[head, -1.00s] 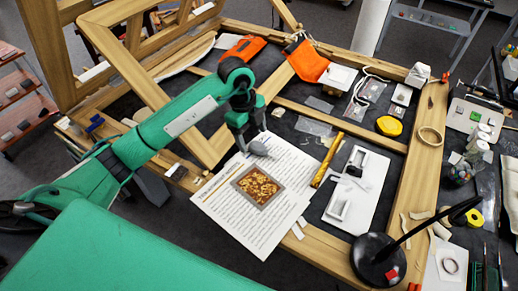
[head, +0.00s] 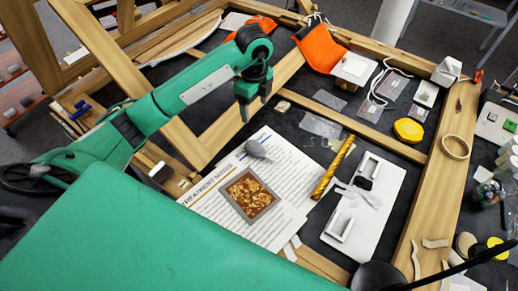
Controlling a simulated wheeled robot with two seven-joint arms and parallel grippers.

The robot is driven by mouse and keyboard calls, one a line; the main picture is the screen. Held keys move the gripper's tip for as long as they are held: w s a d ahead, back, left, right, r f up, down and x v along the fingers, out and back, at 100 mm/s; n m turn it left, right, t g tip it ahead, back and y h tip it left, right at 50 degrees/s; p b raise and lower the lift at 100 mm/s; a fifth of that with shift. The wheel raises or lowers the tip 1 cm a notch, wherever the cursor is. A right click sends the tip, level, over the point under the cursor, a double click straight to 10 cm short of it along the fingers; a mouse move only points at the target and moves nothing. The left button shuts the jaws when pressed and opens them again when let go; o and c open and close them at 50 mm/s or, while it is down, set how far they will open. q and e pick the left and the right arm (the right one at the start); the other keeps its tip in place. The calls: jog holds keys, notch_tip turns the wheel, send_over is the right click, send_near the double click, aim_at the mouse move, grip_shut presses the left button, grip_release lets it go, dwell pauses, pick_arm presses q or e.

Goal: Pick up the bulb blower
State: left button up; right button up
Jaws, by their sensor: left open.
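The bulb blower looks to be the small grey bulb-shaped thing (head: 256,149) lying on the printed sheets (head: 283,158), near their upper edge. My left gripper (head: 255,108) is open and empty, its fingers pointing down. In the head view it shows just above the grey bulb, apart from it, with a gap of dark table between them. The bulb is fully visible. My right gripper is not in the picture.
A framed gilt fragment (head: 249,193) lies on the sheets. A gold rod (head: 333,168) and a white board (head: 386,213) with small trays lie to the right. An orange pouch (head: 317,50) and yellow disc (head: 408,130) are farther back. Wooden frame bars surround the work area.

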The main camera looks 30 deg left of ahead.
pick_arm(q)
jog(key=b, duration=0.4)
send_over(253, 144)
jog(key=w, duration=0.1)
notch_tip(253, 144, down, 4)
jog(key=f, duration=0.1)
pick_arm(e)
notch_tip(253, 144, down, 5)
pick_arm(q)
jog(key=f, duration=0.3)
jog(key=f+p, duration=0.1)
jog(key=f, duration=0.4)
jog(key=shift+s+d+f, duration=0.1)
jog(key=shift+d+f, duration=0.15)
jog(key=shift+f, duration=0.15)
jog(key=f+p, duration=0.2)
jog(key=f, duration=0.1)
jog(key=f+p, duration=0.1)
jog(key=shift+s+a+f, duration=0.25)
jog(key=shift+s+f, duration=0.1)
jog(key=shift+f, duration=0.3)
jog(key=shift+w, duration=0.1)
jog(key=c, duration=1.1)
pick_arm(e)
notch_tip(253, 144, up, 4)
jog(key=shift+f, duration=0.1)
